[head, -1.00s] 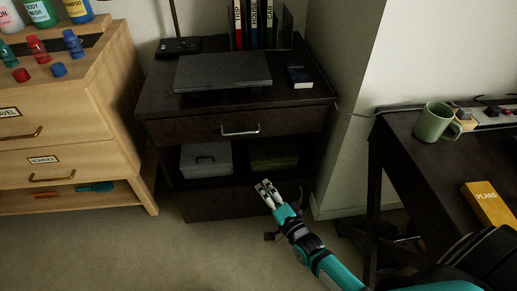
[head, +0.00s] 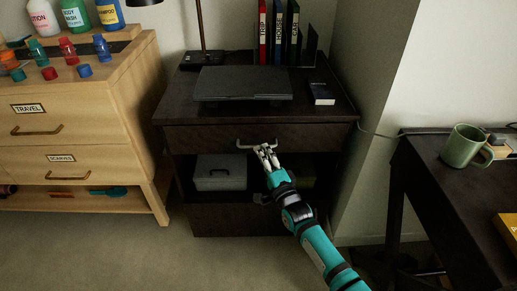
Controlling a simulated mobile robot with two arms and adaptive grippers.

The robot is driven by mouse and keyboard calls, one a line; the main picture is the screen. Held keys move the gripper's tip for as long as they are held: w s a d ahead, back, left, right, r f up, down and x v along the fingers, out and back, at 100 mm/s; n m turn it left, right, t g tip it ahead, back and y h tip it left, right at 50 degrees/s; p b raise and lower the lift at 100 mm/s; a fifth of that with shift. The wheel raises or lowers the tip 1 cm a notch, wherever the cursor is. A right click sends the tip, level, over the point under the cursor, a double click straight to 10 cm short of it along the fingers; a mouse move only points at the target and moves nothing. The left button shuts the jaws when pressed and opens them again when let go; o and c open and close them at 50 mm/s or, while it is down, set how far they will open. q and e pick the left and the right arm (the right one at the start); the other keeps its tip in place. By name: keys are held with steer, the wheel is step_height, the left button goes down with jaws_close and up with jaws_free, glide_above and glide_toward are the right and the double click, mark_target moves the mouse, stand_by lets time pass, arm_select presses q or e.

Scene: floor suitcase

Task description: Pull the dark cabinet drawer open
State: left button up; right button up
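The dark cabinet (head: 340,108) stands against the wall in the middle of the head view. Its top drawer (head: 205,138) looks closed, its front in line with the cabinet. A silver bar handle (head: 245,145) runs across the drawer front. My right gripper (head: 264,149) reaches up from the lower right, with its fingertips at the right part of the handle and overlapping it in the picture. I cannot tell whether the fingers are closed around the bar or only beside it. My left gripper is out of view.
A grey box (head: 220,172) sits on the open shelf below. A wooden dresser (head: 90,130) stands left, a dark desk (head: 440,190) right. The carpet in front is clear.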

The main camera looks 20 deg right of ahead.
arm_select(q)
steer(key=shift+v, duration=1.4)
arm_select(e)
steer(key=shift+x, duration=1.8)
jaws_close()
